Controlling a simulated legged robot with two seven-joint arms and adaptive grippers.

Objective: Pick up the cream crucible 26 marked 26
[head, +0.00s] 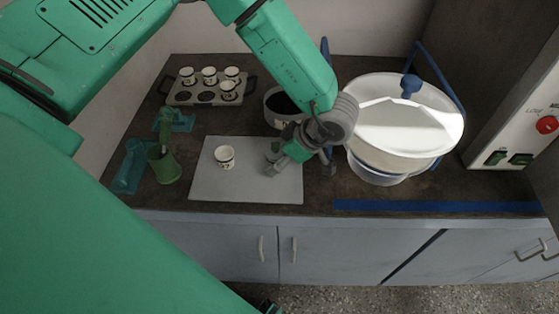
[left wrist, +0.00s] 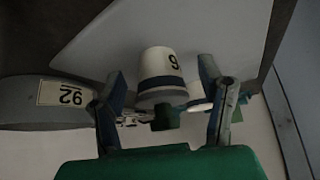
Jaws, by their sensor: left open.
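The cream crucible (head: 224,157) stands upright and alone on the light grey mat (head: 250,190), with dark digits on its side too small to read in the head view. In the left wrist view a pale crucible (left wrist: 160,66) with a dark band shows upside down, ahead of and between the fingers; only one digit, like a 6 or 9, shows. My left gripper (head: 271,161) is low over the mat's right part, pointing left, open and empty, with a gap to the crucible. My right gripper is not seen.
A rack (head: 205,98) with several similar crucibles stands at the back left. A dark-filled grey bowl (head: 283,104) is behind my gripper; its tag reads inverted in the left wrist view (left wrist: 66,94). A large white-lidded pan (head: 405,125) is right. Green holders (head: 163,165) stand left.

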